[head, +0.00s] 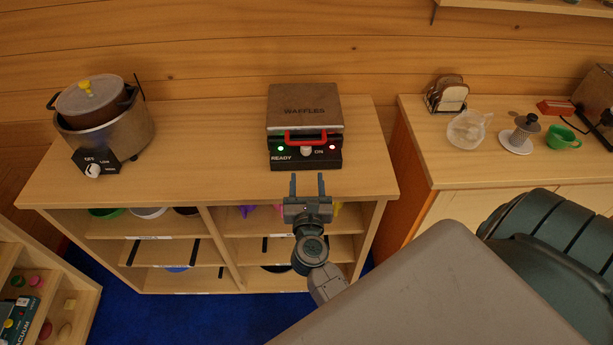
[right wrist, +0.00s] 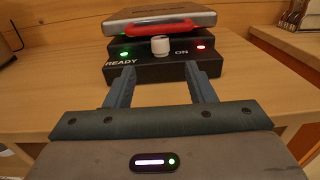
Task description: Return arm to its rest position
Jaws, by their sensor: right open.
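My right gripper (head: 307,187) is open and empty at the front edge of the wooden cabinet, just in front of the waffle maker (head: 304,110). Its two fingers point at the waffle maker's front and appear apart from it. In the right wrist view the fingers (right wrist: 158,85) are spread, with the white knob (right wrist: 160,45) beyond and between them. The waffle maker's lid is down, its red handle (head: 305,138) is at the front, and its green and red lights are lit. My left gripper does not show.
A slow cooker (head: 104,123) stands on the left of the cabinet top (head: 205,150). Shelves with bowls are below. Blue carpet (head: 190,315) covers the floor.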

